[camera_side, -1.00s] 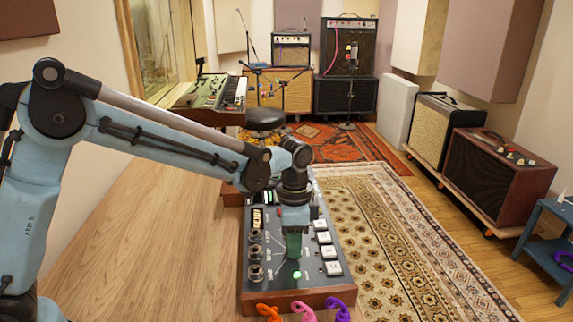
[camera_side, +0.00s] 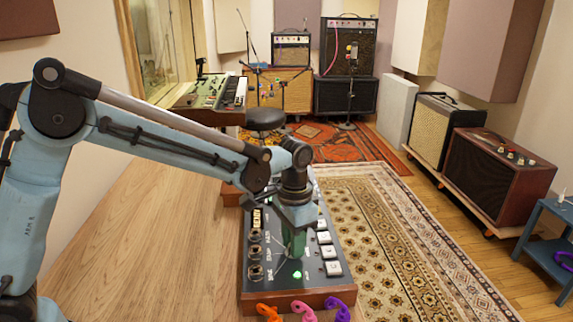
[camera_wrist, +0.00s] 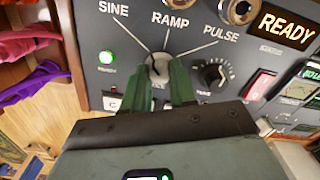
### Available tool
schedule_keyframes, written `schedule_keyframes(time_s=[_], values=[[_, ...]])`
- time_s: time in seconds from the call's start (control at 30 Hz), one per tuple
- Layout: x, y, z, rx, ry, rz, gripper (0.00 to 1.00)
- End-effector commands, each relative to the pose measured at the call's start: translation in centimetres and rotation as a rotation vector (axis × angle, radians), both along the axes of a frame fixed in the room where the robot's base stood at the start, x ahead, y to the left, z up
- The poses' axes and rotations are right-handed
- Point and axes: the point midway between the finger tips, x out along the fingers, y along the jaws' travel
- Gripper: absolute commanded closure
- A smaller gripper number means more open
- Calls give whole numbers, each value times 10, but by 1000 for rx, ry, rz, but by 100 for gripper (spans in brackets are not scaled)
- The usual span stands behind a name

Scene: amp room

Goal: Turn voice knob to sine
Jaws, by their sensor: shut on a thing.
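My gripper (camera_wrist: 160,85) is shut on this knob, one green finger on each side. The fingers hide most of the knob, and I cannot tell which label its pointer faces. The SINE label (camera_wrist: 114,9) is at upper left, RAMP in the middle and PULSE at right.
A second black knob (camera_wrist: 212,75) stands close to the right finger. A READY display (camera_wrist: 285,28) and a red switch (camera_wrist: 260,86) are further right. A green light (camera_wrist: 106,57) glows at left. Several white buttons (camera_side: 328,252) line the panel's right side.

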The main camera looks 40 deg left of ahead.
Motion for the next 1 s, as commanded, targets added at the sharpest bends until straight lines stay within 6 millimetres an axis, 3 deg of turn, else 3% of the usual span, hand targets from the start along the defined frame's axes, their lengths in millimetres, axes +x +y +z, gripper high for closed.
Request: schedule_keyframes(time_s=[0.23, 0.27, 0.43, 0.77, 1.0], values=[[0, 0, 0, 0, 0, -1, 100], [0, 0, 0, 0, 0, -1, 72], [0, 0, 0, 0, 0, -2, 48], [0, 0, 3, 0, 0, -2, 48], [0, 0, 33, 0, 0, -2, 48]])
